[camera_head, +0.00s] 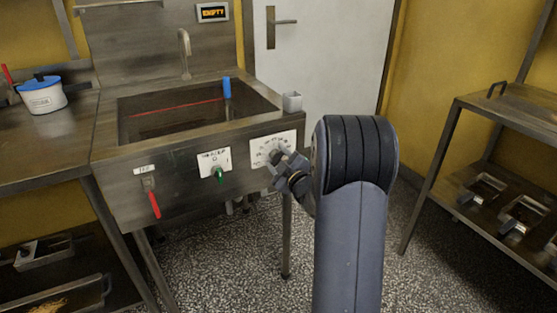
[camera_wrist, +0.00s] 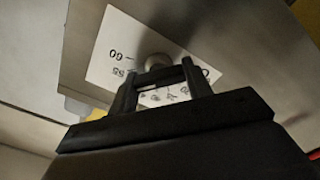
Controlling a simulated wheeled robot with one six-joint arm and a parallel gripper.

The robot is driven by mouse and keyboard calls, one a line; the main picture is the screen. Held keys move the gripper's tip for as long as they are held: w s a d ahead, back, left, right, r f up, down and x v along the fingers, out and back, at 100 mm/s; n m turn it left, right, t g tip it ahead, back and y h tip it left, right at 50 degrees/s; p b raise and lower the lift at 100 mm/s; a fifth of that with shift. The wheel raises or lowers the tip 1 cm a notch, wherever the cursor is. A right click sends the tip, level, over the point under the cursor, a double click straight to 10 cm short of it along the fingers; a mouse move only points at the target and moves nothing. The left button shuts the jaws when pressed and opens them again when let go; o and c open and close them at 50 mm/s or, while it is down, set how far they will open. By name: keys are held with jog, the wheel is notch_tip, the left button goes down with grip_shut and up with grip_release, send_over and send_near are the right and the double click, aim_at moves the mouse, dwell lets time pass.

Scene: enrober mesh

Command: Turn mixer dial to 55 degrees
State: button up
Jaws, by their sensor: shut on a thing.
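The mixer dial's white scale plate (camera_head: 260,146) is on the right end of the steel sink's front panel. In the wrist view the plate (camera_wrist: 108,52) shows printed marks, with 60 and 55 legible left of the knob. My gripper (camera_head: 280,163) is at the plate, its fingers on either side of the round dial knob (camera_wrist: 157,61). In the wrist view my gripper (camera_wrist: 156,76) is shut on the knob. The fingers hide part of the knob and of the scale, and I cannot tell where the pointer stands.
Left of the dial are a green heater knob (camera_head: 219,173) and a red-handled lever (camera_head: 153,203). A small grey cup (camera_head: 292,101) stands on the sink's right corner above the dial. A steel rack (camera_head: 462,110) stands at right. Speckled floor lies open between.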

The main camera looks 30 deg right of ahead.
jog(key=shift+c, duration=0.7)
jog(key=shift+o, duration=0.2)
jog(key=shift+m, duration=0.8)
jog(key=o, duration=1)
jog(key=shift+c, duration=0.2)
jog(key=shift+s, duration=0.1)
jog(key=s, duration=1)
jog(key=shift+s+d+p, duration=0.2)
jog(key=shift+s+p, duration=0.1)
jog(key=shift+p, duration=0.1)
jog(key=shift+w, duration=0.1)
